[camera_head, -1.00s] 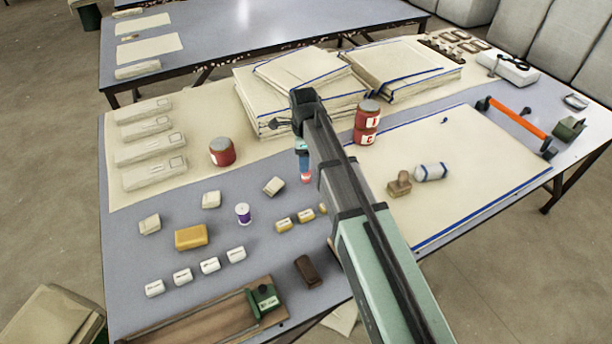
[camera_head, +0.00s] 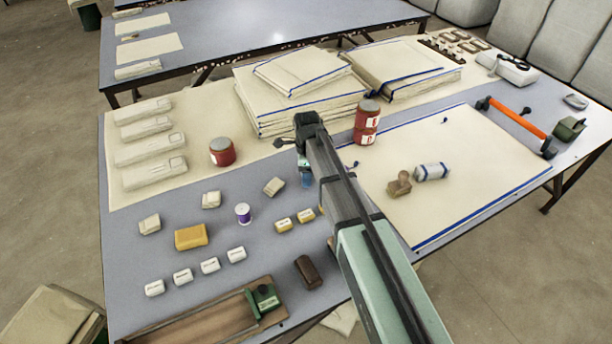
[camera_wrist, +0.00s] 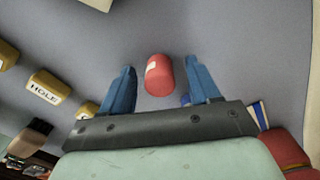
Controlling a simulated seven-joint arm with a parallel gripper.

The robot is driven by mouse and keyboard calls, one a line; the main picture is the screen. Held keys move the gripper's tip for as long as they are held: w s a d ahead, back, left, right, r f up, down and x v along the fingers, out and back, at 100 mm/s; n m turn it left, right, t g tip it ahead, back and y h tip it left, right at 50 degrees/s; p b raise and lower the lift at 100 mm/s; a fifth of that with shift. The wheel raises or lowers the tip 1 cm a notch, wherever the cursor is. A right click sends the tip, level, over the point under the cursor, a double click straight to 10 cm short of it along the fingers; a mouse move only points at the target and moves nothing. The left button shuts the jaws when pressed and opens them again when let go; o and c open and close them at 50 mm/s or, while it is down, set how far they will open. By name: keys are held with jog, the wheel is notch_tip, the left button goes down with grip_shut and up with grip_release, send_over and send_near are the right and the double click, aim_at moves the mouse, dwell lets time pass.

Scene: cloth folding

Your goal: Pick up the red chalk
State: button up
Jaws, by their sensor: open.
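The red chalk (camera_wrist: 158,76) is a short red cylinder with a pale label, lying on the grey table top in the wrist view. My gripper (camera_wrist: 160,72) is open, with its two blue fingers on either side of the chalk in that picture. How high the fingertips are above the table is hard to tell. In the head view my gripper (camera_head: 305,181) points down near the table's middle, and the chalk is not visible there, apparently hidden by my arm.
Yellow labelled blocks (camera_head: 283,225) lie left of my gripper, with a purple spool (camera_head: 243,213) further left. Red jars stand nearby, one (camera_head: 366,125) behind and right, one (camera_head: 222,152) at left. Cloth stacks (camera_head: 300,95) lie behind. A cream cloth (camera_head: 470,180) covers the right side.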

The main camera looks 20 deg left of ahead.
jog(key=c, duration=1.1)
jog(key=shift+r, duration=0.1)
